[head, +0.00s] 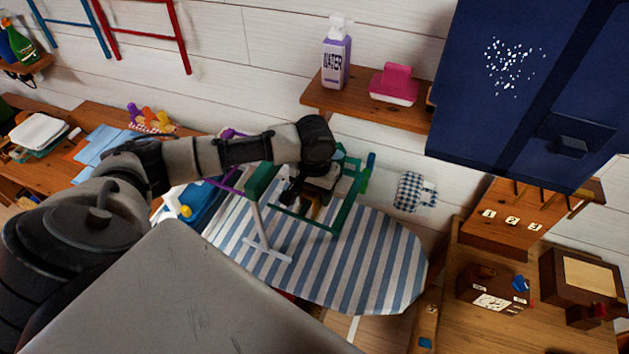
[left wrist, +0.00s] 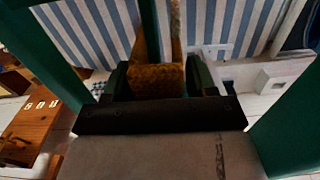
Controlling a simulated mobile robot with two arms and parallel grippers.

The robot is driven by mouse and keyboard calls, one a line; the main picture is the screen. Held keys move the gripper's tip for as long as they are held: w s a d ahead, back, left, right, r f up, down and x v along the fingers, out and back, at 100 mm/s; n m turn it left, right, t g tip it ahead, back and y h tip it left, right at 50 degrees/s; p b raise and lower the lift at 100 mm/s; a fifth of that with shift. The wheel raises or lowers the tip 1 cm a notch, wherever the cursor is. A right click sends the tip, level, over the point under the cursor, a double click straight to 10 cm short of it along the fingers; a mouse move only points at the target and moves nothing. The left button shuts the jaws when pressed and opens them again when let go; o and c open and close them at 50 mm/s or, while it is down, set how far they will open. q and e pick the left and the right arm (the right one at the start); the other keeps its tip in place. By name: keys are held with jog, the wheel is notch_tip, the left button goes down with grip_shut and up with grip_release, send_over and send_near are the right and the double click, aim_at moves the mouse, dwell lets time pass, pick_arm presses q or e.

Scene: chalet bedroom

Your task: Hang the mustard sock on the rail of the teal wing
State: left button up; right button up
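The teal wing (head: 347,208) is a dark green frame above the striped board in the head view. Its bars also show at both sides of the left wrist view (left wrist: 285,130). My left gripper (head: 308,203) is inside the outline of this frame. In the left wrist view, the mustard sock (left wrist: 157,78) fills the space between the fingers of my left gripper (left wrist: 158,82), which look closed on it. A teal bar (left wrist: 149,30) runs close to the sock; I cannot tell whether they touch. In the head view the arm and gripper hide most of the sock. My right gripper is out of view.
A blue-and-white striped ironing board (head: 385,265) lies below the rack. A wall shelf (head: 370,112) holds a purple bottle (head: 337,55) and a pink box (head: 394,85). A navy hanging piece (head: 510,110) is at upper right. A desk (head: 85,118) stands left.

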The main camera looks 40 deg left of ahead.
pick_arm(q)
jog(key=shift+o, duration=1)
notch_tip(320, 180, up, 11)
jog(key=shift+f+b, duration=0.1)
jog(key=shift+b, duration=1.1)
